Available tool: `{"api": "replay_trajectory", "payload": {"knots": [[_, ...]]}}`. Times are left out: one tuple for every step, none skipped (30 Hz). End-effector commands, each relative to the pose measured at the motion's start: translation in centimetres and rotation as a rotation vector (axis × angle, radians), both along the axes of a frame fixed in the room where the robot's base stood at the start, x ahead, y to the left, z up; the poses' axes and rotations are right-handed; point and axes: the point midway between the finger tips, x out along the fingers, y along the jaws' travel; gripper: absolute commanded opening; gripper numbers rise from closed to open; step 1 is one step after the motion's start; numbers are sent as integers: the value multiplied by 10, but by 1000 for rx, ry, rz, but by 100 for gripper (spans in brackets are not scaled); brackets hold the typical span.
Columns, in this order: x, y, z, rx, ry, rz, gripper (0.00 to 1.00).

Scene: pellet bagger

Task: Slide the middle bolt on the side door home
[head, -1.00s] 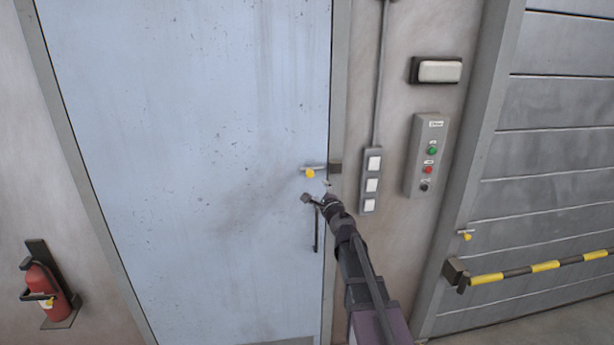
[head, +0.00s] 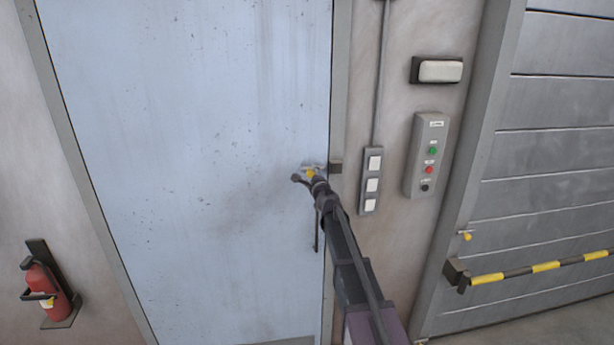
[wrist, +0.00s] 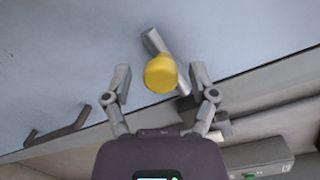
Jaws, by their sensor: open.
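The bolt's yellow knob (head: 310,173) shows at the right edge of the pale blue side door (head: 190,130), mostly behind my gripper in the head view. In the wrist view the yellow knob (wrist: 161,73) sits between my open fingers, with space on both sides. The grey bolt bar (wrist: 153,41) runs behind the knob. My gripper (head: 305,176) is open and close in front of the knob; I cannot tell whether it touches. The keeper (head: 336,167) is on the frame just right of the bolt. The bolt's far end is hidden.
A dark door handle (head: 317,232) hangs just below my gripper. A switch strip (head: 371,181) and a button box (head: 427,155) are on the wall to the right. A striped barrier bar (head: 545,266) crosses the shutter. A fire extinguisher (head: 46,290) hangs at lower left.

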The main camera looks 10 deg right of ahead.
Motion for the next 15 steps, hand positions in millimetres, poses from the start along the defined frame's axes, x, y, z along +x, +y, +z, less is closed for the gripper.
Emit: {"api": "replay_trajectory", "payload": {"knots": [[2,0,0,0,0,0,74],[2,0,0,0,0,0,74],[2,0,0,0,0,0,74],[2,0,0,0,0,0,74],[2,0,0,0,0,0,74],[2,0,0,0,0,0,74],[2,0,0,0,0,0,74],[2,0,0,0,0,-1,74],[2,0,0,0,0,-1,74],[2,0,0,0,0,-1,74],[2,0,0,0,0,-1,69],[2,0,0,0,0,-1,57],[2,0,0,0,0,-1,48],[2,0,0,0,0,-1,39],[2,0,0,0,0,-1,27]]}}
